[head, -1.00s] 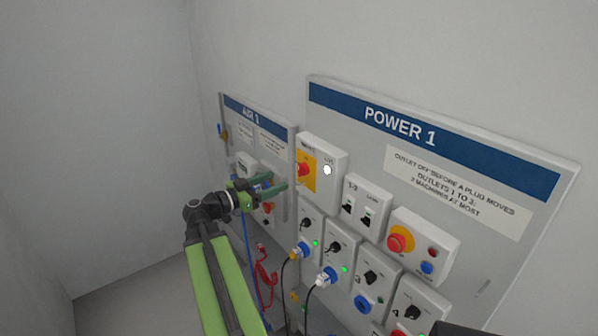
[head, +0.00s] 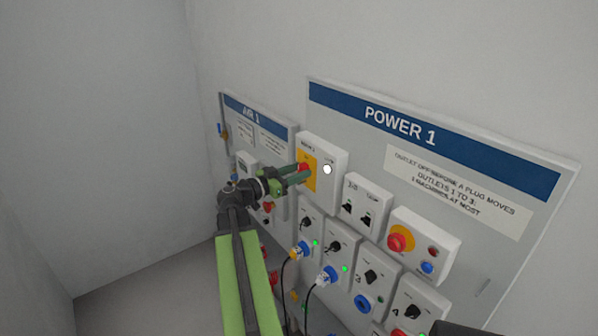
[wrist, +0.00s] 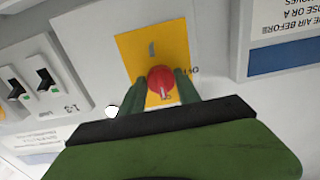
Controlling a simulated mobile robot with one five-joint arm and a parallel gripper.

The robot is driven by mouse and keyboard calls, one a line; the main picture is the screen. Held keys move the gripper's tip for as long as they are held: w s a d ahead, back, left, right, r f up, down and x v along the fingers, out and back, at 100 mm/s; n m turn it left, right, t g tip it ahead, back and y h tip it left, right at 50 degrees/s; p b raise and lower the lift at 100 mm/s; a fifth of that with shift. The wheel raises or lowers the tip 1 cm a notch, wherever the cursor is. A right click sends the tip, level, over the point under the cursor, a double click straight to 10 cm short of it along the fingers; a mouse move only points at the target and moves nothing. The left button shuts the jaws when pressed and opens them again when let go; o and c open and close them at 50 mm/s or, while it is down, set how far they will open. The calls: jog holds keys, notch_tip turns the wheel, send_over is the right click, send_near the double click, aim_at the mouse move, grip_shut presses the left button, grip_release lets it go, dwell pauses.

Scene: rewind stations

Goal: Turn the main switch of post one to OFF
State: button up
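The main switch is a red knob on a yellow plate, on a white box of the POWER 1 board. In the head view the knob (head: 303,168) is partly covered by my gripper (head: 300,174), which reaches it from the left. In the wrist view, seen upside down, the red knob (wrist: 160,79) lies between the two green fingertips of my gripper (wrist: 161,82). The fingers are apart, one on each side of the knob; I cannot tell whether they touch it. A pale mark shows on the knob's lower part in that view.
A white lamp (head: 327,169) glows beside the switch. The breaker box (head: 365,204), an emergency stop (head: 400,240) and outlets with plugs and cables sit to the right and below. The AIR 1 board (head: 270,125) is behind my arm at the left.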

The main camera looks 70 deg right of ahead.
grip_shut()
jog(key=shift+d, duration=0.25)
jog(key=shift+a, duration=0.15)
jog(key=shift+f+n, duration=0.1)
jog(key=shift+n, duration=0.4)
jog(key=n, duration=0.3)
jog(key=shift+a+n, duration=0.1)
jog(key=shift+n, duration=0.3)
jog(key=n, duration=0.3)
jog(key=shift+s+n, duration=0.1)
jog(key=shift+n, duration=2.1)
